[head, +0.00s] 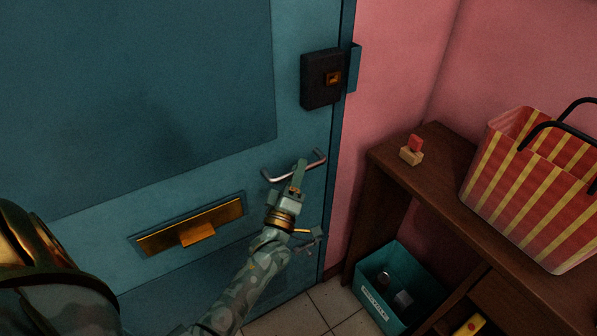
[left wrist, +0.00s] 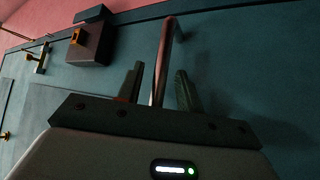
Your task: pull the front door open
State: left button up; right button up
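The front door (head: 130,110) is a teal panelled door and looks shut against its frame on the right. Its silver bar handle (head: 274,177) sticks out near the right edge. My left gripper (head: 300,170) is at the handle's middle and hides part of it. In the left wrist view the handle (left wrist: 168,42) runs between the two fingers of the left gripper (left wrist: 160,88). The fingers stand apart, with a gap showing on each side of the bar. My right gripper does not show.
A dark lock box (head: 321,78) sits above the handle, and a brass letter slot (head: 188,228) lies lower left. To the right, a brown shelf (head: 432,183) holds a striped basket (head: 531,190) and a small red-topped stamp (head: 412,150). A teal bin (head: 385,310) stands on the tiled floor.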

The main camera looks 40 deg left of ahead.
pick_arm(q)
jog(key=shift+w+a+r, duration=0.1)
jog(key=shift+w+r, duration=0.05)
jog(key=shift+w, duration=0.15)
grip_shut()
